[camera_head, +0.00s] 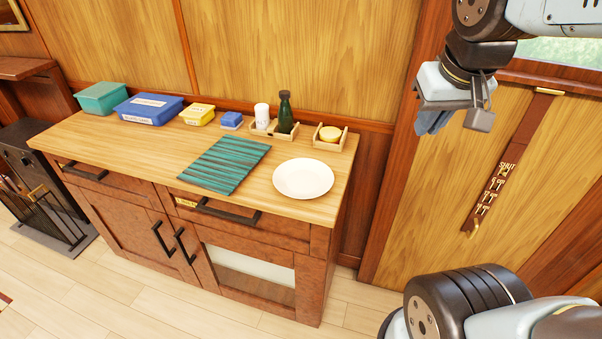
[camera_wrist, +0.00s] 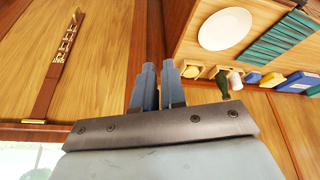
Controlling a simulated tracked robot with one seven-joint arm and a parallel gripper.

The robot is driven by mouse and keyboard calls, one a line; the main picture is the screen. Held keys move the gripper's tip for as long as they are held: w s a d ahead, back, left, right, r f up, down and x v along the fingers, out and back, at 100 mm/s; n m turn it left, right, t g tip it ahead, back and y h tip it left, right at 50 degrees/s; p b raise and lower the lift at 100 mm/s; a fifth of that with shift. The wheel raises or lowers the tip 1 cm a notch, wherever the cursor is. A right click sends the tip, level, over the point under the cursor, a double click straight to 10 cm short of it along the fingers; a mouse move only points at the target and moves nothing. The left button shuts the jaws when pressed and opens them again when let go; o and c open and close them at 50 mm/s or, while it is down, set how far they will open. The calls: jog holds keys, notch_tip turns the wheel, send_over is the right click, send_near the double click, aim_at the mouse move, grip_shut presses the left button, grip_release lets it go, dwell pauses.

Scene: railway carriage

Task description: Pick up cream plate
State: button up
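The cream plate (camera_head: 303,179) is a round, near-white plate lying flat and empty on the right end of the wooden cabinet top. It also shows in the wrist view (camera_wrist: 225,29), near the top and right of the fingers. My gripper (camera_head: 433,122) hangs high at the right, in front of the wall panel, well apart from the plate. Its two blue-grey fingers (camera_wrist: 159,66) point up in the wrist view with a narrow gap between them. Nothing shows between them.
A green striped mat (camera_head: 225,165) lies left of the plate. Behind are a small tray with a yellow item (camera_head: 330,134), a dark green bottle (camera_head: 285,113), a white cylinder (camera_head: 262,116) and several boxes (camera_head: 148,108). The cabinet top's front left (camera_head: 120,150) is clear.

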jog(key=w+a+f+n+g+h, duration=0.2)
jog(key=w+a+f+g, duration=0.1)
jog(key=w+a+f, duration=0.3)
jog(key=n+t+h, duration=0.3)
jog(key=n+h, duration=0.2)
jog(key=h, duration=0.1)
send_over(278, 199)
jog(key=s+d, duration=0.2)
jog(key=s, duration=0.4)
notch_tip(278, 199, down, 10)
jog(key=s+a+f+n+t, duration=0.25)
jog(key=a+f+t, duration=0.2)
jog(key=a, duration=0.45)
jog(key=x, duration=1.3)
jog(key=shift+w+a+f, duration=0.1)
jog(key=shift+a+f, duration=0.1)
jog(key=shift+f, duration=0.2)
jog(key=shift+m, duration=0.25)
grip_shut()
